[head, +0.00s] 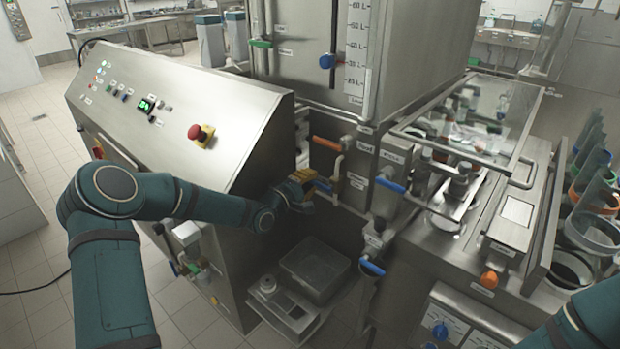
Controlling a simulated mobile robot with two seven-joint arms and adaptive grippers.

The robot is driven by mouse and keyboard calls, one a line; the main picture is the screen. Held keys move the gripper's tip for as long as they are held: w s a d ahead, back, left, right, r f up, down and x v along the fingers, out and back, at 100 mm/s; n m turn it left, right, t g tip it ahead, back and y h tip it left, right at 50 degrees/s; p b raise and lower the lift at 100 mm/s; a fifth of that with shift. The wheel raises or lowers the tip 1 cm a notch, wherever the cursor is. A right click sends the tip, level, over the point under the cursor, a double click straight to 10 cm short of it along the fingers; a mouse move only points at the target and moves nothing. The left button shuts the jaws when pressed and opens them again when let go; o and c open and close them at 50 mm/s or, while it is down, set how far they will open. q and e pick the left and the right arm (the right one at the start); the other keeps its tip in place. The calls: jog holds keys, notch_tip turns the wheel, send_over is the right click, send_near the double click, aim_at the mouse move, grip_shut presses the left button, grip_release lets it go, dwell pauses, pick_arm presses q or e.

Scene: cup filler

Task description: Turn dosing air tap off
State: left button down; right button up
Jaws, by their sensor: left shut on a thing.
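My left arm comes in from the left, and its gripper (308,183) is shut on a blue tap handle (324,185) beside the left end of the filler's pipework. The fingers hide part of this handle, so its exact angle is hard to tell. An orange tap handle (327,143) sits just above it. Another blue tap handle (390,185) slants to the right of it, and a further blue handle (372,267) is lower down. The small labels are too blurred to tell which tap is named dosing air. My right gripper is out of view.
A sloped control panel (180,98) with a red stop button (199,133) stands left of the gripper. A grey tray (315,268) and a scale (283,307) lie below. The filler with its clear guard (470,110) is to the right. A steel tank (425,50) rises behind.

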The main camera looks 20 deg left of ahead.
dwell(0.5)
pick_arm(q)
jog(key=c, duration=1)
grip_release()
jog(key=shift+d+f, duration=0.1)
jog(key=shift+o, duration=0.2)
jog(key=v, duration=1.2)
